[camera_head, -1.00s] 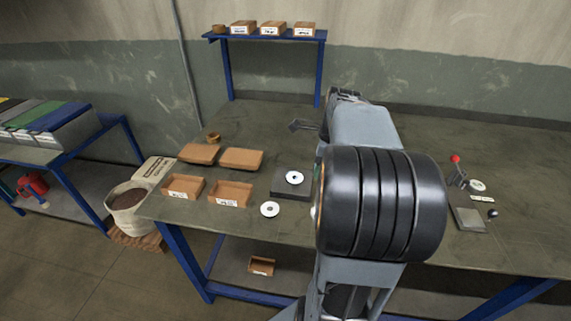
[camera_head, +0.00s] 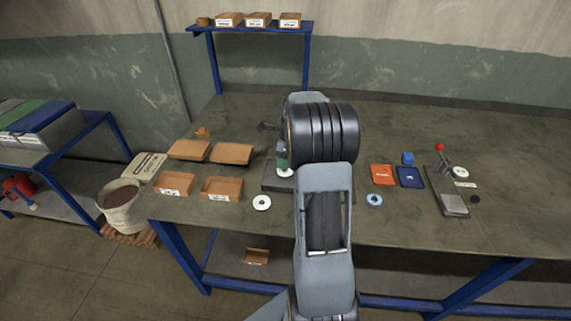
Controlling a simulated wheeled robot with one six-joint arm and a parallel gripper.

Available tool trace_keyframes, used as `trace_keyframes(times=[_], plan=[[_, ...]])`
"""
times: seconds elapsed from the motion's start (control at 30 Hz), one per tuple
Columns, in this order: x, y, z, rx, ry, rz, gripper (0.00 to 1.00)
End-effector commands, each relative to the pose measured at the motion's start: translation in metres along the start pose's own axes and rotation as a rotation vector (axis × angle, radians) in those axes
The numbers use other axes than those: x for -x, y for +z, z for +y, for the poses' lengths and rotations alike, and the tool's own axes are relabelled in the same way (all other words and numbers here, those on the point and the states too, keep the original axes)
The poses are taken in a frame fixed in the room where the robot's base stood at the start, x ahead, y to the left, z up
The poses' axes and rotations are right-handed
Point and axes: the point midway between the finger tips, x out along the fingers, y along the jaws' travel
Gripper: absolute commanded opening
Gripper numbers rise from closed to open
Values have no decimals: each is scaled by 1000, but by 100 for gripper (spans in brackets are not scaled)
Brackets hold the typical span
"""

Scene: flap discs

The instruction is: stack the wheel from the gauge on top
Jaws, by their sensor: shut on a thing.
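My gripper (camera_head: 282,160) shows only as a narrow strip left of my large black arm joint, above the dark block. It is shut on the wheel, but the wheel and fingertips are mostly hidden by my arm. A white disc with a dark centre (camera_head: 285,173) lies on the dark block (camera_head: 271,185), just under the gripper. I cannot tell whether the held wheel touches it. The gauge (camera_head: 449,192), a grey stand with a red-knobbed lever, is at the right of the table. A pale round part (camera_head: 460,172) is beside its lever.
A white disc (camera_head: 262,202) lies left of my arm, a blue ring (camera_head: 374,200) right of it. Red (camera_head: 383,174) and blue (camera_head: 410,177) flat pieces lie near a small blue block (camera_head: 407,158). Brown trays (camera_head: 221,189) stand left. The table's far right is clear.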

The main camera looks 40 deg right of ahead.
Motion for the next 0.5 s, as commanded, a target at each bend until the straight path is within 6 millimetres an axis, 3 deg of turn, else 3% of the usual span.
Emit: trace_keyframes(times=[0.23, 0.5], plan=[[-30, -2, -1, 0, 3, 1, 33], [-33, -2, -1, 1, 1, 0, 33]])
